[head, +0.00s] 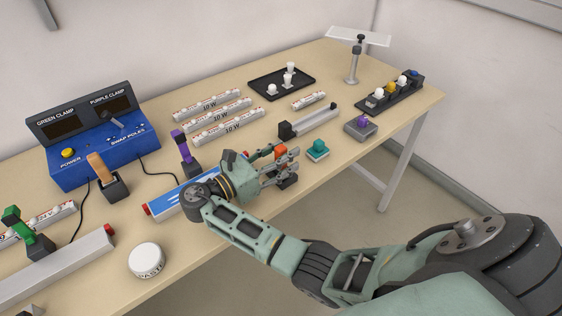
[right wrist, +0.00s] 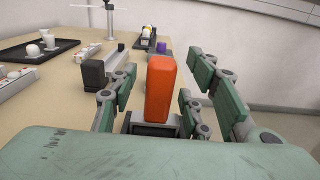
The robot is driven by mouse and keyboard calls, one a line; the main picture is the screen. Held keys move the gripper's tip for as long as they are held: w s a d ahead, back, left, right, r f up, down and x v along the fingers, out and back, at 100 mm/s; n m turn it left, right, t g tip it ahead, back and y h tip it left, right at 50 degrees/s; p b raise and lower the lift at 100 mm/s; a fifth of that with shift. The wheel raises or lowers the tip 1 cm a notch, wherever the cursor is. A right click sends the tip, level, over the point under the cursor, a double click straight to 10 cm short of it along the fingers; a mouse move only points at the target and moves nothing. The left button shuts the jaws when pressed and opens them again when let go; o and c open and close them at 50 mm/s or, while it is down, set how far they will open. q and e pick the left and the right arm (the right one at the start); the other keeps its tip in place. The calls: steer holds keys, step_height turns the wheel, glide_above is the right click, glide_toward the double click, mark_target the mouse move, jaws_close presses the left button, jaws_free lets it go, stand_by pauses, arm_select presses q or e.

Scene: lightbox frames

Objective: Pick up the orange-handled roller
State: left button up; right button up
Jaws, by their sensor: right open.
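The orange-handled roller shows in the head view (head: 281,153) as an upright orange block, partly hidden by my right gripper (head: 282,166). In the right wrist view its orange handle (right wrist: 159,88) stands upright on a grey and dark base. My right gripper (right wrist: 160,95) is open, with a green finger on each side of the handle. A gap shows between the handle and the fingers on both sides, wider on the right. The lower part of the base is hidden by my gripper's body. My left gripper is in neither view.
A teal-topped block (head: 317,150), a purple-knobbed block (head: 361,127) and a grey rail with a dark end (head: 310,122) stand close by. A blue and white bar (head: 180,197) lies under my wrist. A black tray (head: 282,84) is farther back. The table's front edge runs beneath my arm.

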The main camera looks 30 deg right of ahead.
jaws_close()
stand_by(0.4)
